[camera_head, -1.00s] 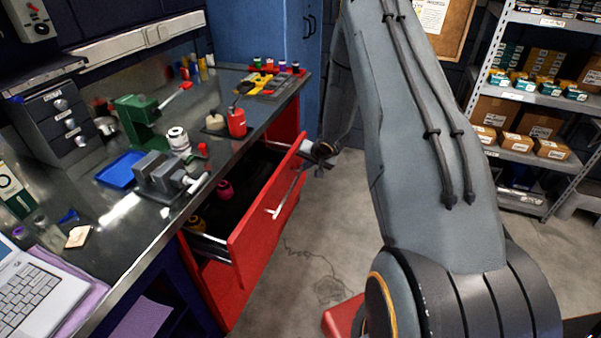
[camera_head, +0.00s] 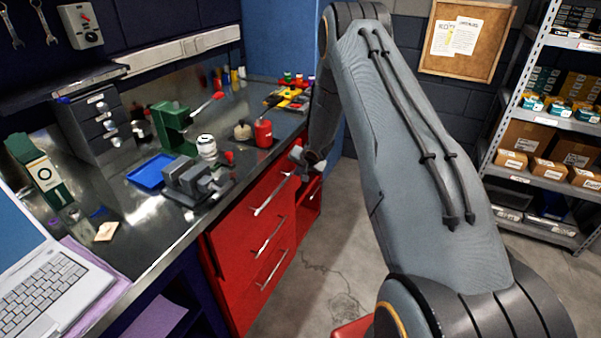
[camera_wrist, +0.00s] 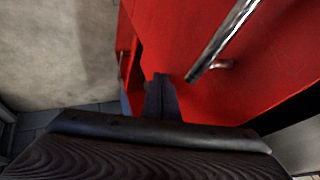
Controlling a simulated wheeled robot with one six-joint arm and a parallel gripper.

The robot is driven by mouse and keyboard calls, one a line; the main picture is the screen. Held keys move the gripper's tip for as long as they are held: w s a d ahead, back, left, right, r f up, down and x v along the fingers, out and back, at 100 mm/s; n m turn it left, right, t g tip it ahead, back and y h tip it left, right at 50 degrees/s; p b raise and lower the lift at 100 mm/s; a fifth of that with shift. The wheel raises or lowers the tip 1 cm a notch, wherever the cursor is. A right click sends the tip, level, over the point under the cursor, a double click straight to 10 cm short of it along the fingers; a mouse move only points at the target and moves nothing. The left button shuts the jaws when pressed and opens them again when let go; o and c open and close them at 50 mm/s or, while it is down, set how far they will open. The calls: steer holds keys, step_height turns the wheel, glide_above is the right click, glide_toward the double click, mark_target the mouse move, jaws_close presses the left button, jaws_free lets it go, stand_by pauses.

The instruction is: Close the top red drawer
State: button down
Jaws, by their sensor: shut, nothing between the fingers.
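The top red drawer (camera_head: 238,222) is in the cabinet under the bench, and its front looks flush with the drawer fronts below it. My gripper (camera_head: 303,160) is at the far end of the drawer front, near the handle's end. In the wrist view its shut fingers (camera_wrist: 162,88) are right at the red front, beside the handle and not around it. Whether they touch the front is hard to tell.
Lower red drawers with silver handles (camera_head: 270,236) sit beneath. The bench above holds a grey vise (camera_head: 195,182), a blue tray (camera_head: 152,171), a red bottle (camera_head: 263,134) and a laptop (camera_head: 50,285). The concrete floor (camera_head: 325,270) beside the drawers is clear.

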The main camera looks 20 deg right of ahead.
steer(key=shift+d, duration=0.1)
steer(key=s+d+r, duration=0.3)
steer(key=s+r, duration=0.5)
steer(key=s, duration=0.1)
steer(key=s+a+f+m+t+y+b, duration=0.1)
steer(key=s+f+t+y+b, duration=0.2)
steer(key=s+f+y+b, duration=0.7)
steer(key=w+a, duration=0.9)
steer(key=w, duration=0.3)
steer(key=shift+r+h, duration=0.2)
steer(key=shift+h, duration=0.1)
